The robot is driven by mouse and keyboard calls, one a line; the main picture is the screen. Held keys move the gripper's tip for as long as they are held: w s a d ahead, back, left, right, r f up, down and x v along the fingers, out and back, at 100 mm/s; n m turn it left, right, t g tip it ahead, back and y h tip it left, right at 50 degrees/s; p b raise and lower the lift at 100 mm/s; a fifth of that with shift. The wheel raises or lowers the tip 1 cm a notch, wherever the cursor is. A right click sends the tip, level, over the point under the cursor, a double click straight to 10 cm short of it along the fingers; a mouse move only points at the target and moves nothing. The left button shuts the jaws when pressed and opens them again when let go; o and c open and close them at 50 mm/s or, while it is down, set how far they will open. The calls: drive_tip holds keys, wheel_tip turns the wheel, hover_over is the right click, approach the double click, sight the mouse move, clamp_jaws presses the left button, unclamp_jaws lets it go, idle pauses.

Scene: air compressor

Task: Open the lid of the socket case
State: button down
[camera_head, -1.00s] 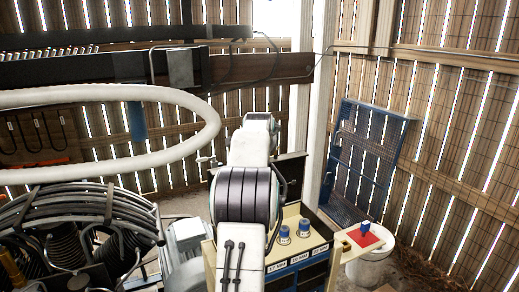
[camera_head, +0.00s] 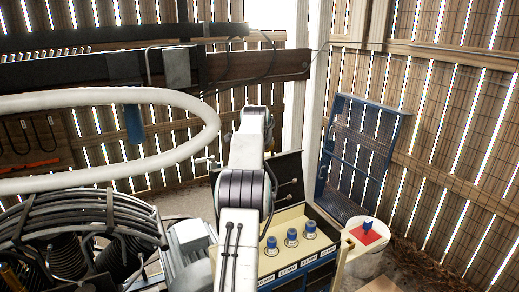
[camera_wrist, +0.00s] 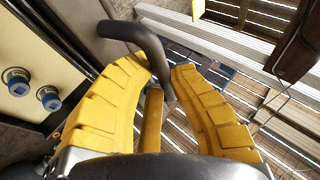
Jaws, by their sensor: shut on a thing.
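The socket case shows its cream top panel (camera_head: 293,215) with several blue-topped sockets, one of them here (camera_head: 291,235). A dark upright panel, which looks like its lid (camera_head: 289,170), stands at the back edge with black handle-like bars on it. In the wrist view two sockets (camera_wrist: 18,84) show at the left, on the cream panel. My gripper (camera_wrist: 160,72) has its yellow fingers closed around a black curved handle (camera_wrist: 130,36). Whether that handle belongs to the lid is not fully clear. In the head view my arm hides the gripper and part of the case.
A white bucket (camera_head: 367,243) with a red square and blue block on top stands right, before a blue mesh rack (camera_head: 360,150).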

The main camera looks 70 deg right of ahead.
drive_tip(key=shift+r, duration=0.15)
drive_tip(key=c, duration=1.1)
unclamp_jaws()
drive_tip(key=v, duration=1.2)
